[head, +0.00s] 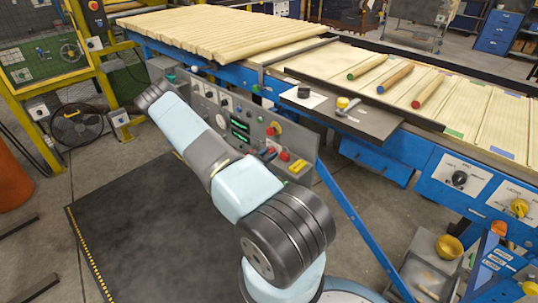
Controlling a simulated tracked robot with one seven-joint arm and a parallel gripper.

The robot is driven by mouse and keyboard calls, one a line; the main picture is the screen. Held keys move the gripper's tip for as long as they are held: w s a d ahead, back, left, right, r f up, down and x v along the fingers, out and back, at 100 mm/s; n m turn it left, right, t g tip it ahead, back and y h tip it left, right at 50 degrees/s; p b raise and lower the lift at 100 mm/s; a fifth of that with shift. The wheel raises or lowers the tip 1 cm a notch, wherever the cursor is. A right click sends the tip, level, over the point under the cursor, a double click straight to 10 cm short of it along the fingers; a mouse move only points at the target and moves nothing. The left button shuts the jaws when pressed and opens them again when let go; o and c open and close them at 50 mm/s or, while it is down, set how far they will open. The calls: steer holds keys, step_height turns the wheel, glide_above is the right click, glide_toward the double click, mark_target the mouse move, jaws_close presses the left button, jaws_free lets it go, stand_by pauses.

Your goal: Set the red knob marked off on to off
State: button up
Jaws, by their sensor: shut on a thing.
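A grey control panel (308,148) stands behind my arm, below the timber line. A red knob (284,155) shows low on its right part. Another red control (274,129) sits higher and slightly left. The lettering beside them is too small to read, so I cannot tell which is marked off and on, or which way either points. My arm crosses in front of the panel's left part, up to a dark joint at the upper left. I cannot make out my gripper or its fingers; it seems hidden behind my arm.
A green-lit display (240,128) and several small dials are on the panel. A blue frame leg (352,217) slants down to the right. A dark mat (130,215) covers clear floor at left.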

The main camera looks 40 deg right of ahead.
steer(key=n, duration=0.4)
steer(key=shift+r, duration=0.1)
steer(key=n, duration=0.5)
steer(key=shift+w+a, duration=0.1)
steer(key=n, duration=0.4)
steer(key=shift+n, duration=2.2)
steer(key=o, duration=0.8)
steer(key=shift+o, duration=1.2)
steer(key=shift+s, duration=0.2)
